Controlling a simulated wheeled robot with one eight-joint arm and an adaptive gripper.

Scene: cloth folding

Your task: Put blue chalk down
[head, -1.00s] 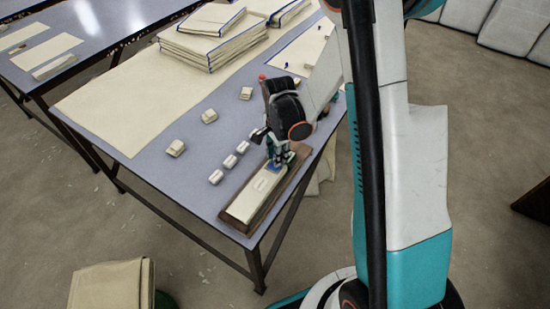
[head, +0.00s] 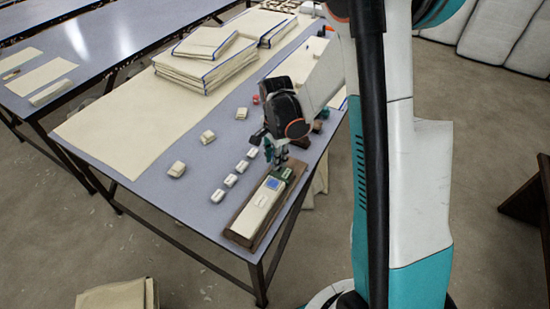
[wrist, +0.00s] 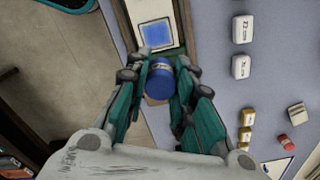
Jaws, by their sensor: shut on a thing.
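The blue chalk (wrist: 160,80) is a short blue cylinder between the fingers of my gripper (wrist: 160,88) in the wrist view. My gripper is shut on it. In the head view my gripper (head: 277,158) hangs over the back end of a brown wooden tray (head: 236,232) near the table's front corner. A pale strip (head: 262,209) with a blue square (head: 272,184) lies in the tray. The square also shows in the wrist view (wrist: 157,34), just beyond the chalk. The chalk is not clear in the head view, and its height above the tray is hard to tell.
Several white labelled blocks (head: 231,181) stand in a row left of the tray. Beige blocks (head: 176,169) lie farther left. Folded cloth stacks (head: 205,66) lie at the back. A red piece (wrist: 286,142) lies right of my gripper in the wrist view. The grey table (head: 205,205) is clear between blocks.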

